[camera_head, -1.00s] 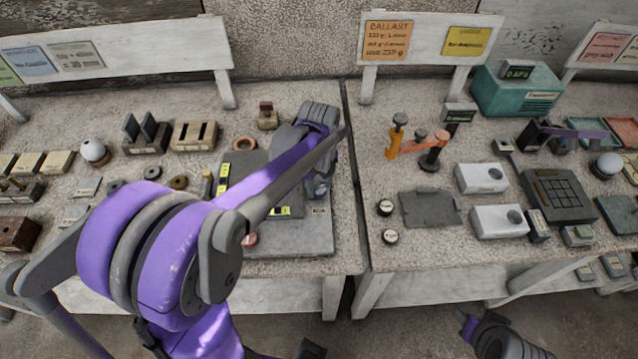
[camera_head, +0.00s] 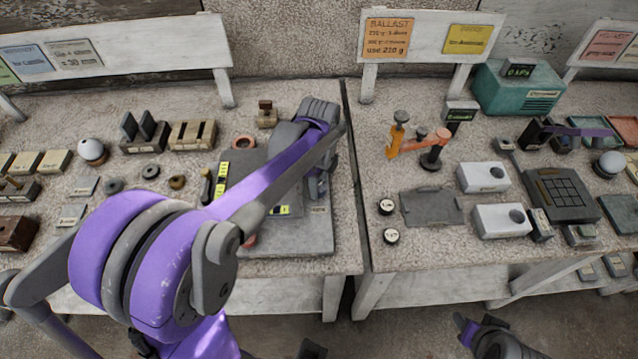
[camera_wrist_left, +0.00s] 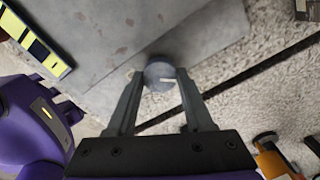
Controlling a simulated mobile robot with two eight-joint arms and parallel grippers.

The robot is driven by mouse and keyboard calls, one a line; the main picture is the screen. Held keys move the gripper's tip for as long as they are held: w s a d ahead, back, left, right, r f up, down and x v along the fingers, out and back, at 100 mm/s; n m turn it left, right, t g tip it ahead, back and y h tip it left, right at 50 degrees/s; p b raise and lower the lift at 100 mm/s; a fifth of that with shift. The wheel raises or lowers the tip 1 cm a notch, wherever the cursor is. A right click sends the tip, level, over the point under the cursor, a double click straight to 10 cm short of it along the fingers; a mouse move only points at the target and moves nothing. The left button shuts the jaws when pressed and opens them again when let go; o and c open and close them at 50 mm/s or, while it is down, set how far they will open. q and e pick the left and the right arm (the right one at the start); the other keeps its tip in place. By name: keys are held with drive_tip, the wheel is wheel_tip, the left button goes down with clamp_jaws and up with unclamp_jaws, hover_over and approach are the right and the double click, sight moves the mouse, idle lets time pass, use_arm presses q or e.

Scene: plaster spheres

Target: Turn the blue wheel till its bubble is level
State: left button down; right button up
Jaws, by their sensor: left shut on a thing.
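In the left wrist view, the wheel (camera_wrist_left: 158,70) is a small round blue-grey knob with a white mark on its face. It sits at the edge of the grey plate (camera_wrist_left: 95,50). My left gripper (camera_wrist_left: 160,77) is shut on it, one finger on each side. A black and yellow level vial (camera_wrist_left: 36,44) lies at upper left of that view; its bubble is too small to read. In the head view, my left gripper (camera_head: 318,186) is over the right part of the plate (camera_head: 300,238), and the wheel is hidden there. My left forearm covers part of the plate and its yellow-marked vials (camera_head: 221,171).
A copper-coloured ring (camera_head: 243,142) and a small brown block (camera_head: 267,115) stand behind the plate. A gap between tables runs just right of it. On the right table are an orange stand (camera_head: 399,140), a dark flat plate (camera_head: 432,207) and white boxes (camera_head: 484,177).

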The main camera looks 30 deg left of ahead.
use_arm(q)
drive_tip(key=n, duration=0.4)
drive_tip(key=shift+n+b, duration=0.3)
drive_tip(key=shift+b, duration=0.05)
drive_tip(key=n, duration=0.5)
drive_tip(key=shift+n+b, duration=0.3)
drive_tip(key=n, duration=0.4)
drive_tip(key=shift+n, duration=0.3)
drive_tip(key=n, duration=0.5)
drive_tip(key=shift+a+b, duration=0.1)
drive_tip(key=shift+b, duration=0.25)
drive_tip(key=n, duration=1.4)
drive_tip(key=shift+n+b, duration=0.35)
drive_tip(key=shift+n, duration=2.35)
drive_tip(key=shift+r, duration=0.1)
